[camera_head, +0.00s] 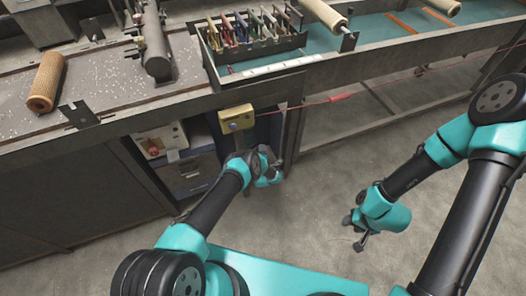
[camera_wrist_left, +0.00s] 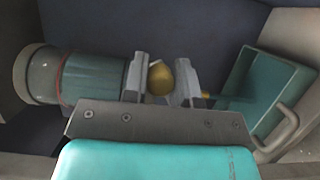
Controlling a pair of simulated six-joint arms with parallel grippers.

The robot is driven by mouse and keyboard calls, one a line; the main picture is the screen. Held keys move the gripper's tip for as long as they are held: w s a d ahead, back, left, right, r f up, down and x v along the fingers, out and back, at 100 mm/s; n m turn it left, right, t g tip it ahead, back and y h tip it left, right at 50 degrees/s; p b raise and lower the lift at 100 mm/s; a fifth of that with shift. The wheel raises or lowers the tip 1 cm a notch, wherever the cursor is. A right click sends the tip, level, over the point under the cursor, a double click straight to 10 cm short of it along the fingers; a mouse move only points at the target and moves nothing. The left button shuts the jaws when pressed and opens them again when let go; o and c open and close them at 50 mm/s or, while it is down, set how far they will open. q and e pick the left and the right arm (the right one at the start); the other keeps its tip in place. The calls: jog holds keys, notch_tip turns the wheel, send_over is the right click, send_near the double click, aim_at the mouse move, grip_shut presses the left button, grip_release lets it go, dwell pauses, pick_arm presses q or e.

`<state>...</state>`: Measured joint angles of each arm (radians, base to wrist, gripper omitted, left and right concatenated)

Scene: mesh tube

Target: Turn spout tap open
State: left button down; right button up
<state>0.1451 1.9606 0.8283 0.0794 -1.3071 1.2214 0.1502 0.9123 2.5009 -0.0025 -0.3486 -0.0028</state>
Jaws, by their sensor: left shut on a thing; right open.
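In the left wrist view, a small brass-yellow knob (camera_wrist_left: 160,79), seemingly the spout tap, sits between the fingers of my left gripper (camera_wrist_left: 160,75), which is shut on it. My right gripper (camera_head: 358,232) hangs over the floor, open and empty, apart from everything.
A teal open container (camera_wrist_left: 270,88) with a handle is right of the fingers in the wrist view. A yellow box (camera_head: 236,118) is on the bench front above my left gripper. A tool rack (camera_head: 250,40) and a mesh roll (camera_head: 45,82) are on the bench. The floor at right is clear.

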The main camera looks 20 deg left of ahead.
dwell(0.3)
pick_arm(q)
jog(key=c, duration=0.9)
grip_release()
jog(key=shift+s, duration=0.1)
jog(key=v, duration=1.7)
jog(key=shift+s, duration=0.15)
jog(key=shift+a+f, duration=0.1)
